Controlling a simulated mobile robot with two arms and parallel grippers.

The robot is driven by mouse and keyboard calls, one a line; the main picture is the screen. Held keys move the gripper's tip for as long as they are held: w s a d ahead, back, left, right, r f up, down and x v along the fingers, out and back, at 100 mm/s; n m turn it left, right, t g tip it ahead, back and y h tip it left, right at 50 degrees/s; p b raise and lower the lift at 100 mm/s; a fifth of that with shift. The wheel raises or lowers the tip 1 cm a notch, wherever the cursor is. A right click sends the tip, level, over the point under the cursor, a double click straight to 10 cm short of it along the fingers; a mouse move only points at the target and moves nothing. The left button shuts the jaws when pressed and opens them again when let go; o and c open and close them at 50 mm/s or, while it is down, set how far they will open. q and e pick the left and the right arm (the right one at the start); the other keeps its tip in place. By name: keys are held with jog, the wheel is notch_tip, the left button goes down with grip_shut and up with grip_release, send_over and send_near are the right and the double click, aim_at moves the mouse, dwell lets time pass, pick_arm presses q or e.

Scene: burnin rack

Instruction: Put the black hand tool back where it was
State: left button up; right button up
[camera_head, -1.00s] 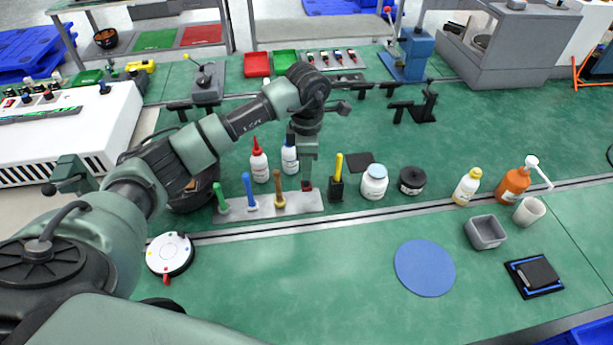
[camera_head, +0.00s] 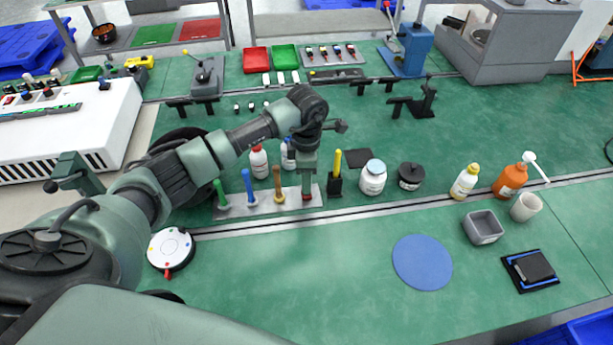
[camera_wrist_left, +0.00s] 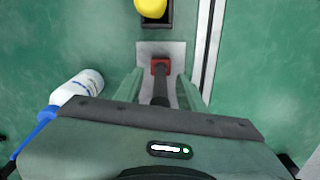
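The black hand tool (camera_wrist_left: 160,88) is upright in the left wrist view, a dark handle with a red base (camera_wrist_left: 160,66) over the right end of the grey rack plate (camera_wrist_left: 146,48). In the head view its red base (camera_head: 307,197) shows at that end of the plate (camera_head: 264,207), beside the green (camera_head: 221,196), blue (camera_head: 248,188) and brown (camera_head: 277,186) tools. My left gripper (camera_head: 308,180) points down over it. In the left wrist view its fingers (camera_wrist_left: 160,90) stand either side of the handle with gaps, so it looks open. My right gripper is not in view.
A black holder with a yellow-handled item (camera_head: 337,172) stands just right of the plate. White bottles (camera_head: 259,162) stand close behind it. A white jar (camera_head: 373,179) and black jar (camera_head: 411,176) are farther right. The front bench around the blue disc (camera_head: 422,262) is mostly clear.

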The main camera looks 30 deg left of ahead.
pick_arm(q)
jog(key=shift+r, duration=0.55)
notch_tip(320, 180, up, 11)
jog(key=b, duration=0.3)
jog(key=shift+f, duration=0.2)
jog(key=shift+r, duration=0.35)
